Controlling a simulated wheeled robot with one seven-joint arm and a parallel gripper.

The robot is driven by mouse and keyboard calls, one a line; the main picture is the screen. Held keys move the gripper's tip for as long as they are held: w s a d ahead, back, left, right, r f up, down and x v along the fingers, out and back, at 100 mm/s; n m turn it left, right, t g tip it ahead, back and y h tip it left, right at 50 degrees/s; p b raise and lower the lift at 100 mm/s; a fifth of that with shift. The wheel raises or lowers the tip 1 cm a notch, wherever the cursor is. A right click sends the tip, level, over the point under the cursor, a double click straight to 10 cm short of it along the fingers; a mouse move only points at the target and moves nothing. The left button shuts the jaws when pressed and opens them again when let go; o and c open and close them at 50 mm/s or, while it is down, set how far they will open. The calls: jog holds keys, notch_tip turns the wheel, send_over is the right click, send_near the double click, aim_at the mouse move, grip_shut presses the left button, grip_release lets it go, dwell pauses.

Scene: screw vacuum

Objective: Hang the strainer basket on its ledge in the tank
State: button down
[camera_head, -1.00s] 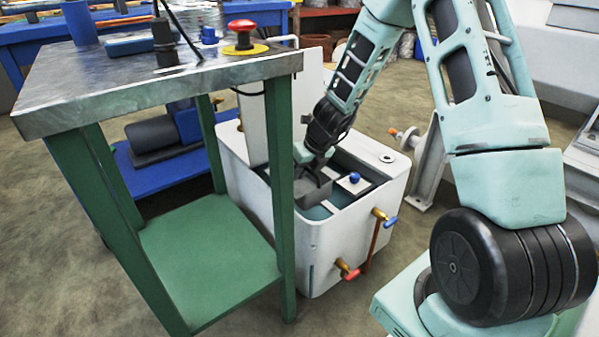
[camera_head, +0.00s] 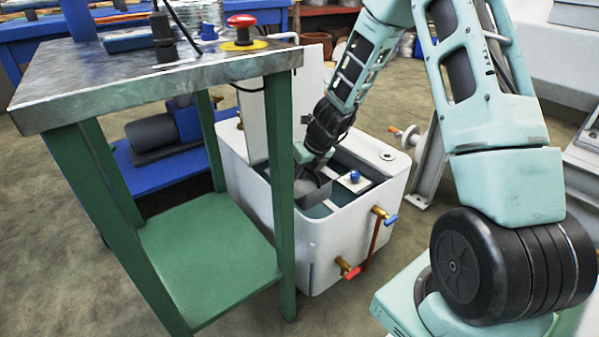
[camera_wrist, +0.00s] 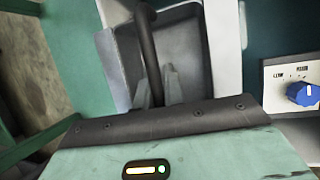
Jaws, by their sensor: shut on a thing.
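The grey strainer basket (camera_head: 313,190) is a box with a dark bar handle, seen inside the open top of the white tank (camera_head: 318,250). My gripper (camera_head: 314,168) is above it and shut on the basket. In the wrist view the basket's inside (camera_wrist: 185,60) lies beyond my gripper (camera_wrist: 160,90), with the handle between the fingers.
A panel with a blue knob (camera_wrist: 303,94) is right of the basket. A green-legged metal table (camera_head: 165,75) stands close on the left, one leg before the tank. A red-handled valve (camera_head: 350,272) and a blue-handled one (camera_head: 388,219) stick out from the tank.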

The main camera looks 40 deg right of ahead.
jog(key=shift+f, duration=0.25)
dwell(0.5)
jog(key=shift+f+b, duration=1.1)
jog(key=shift+b, duration=0.05)
jog(key=c, duration=1.4)
grip_release()
jog(key=p+v, duration=1)
jog(key=v, duration=0.7)
jog(key=shift+r, duration=0.15)
jog(key=shift+s+d, duration=0.15)
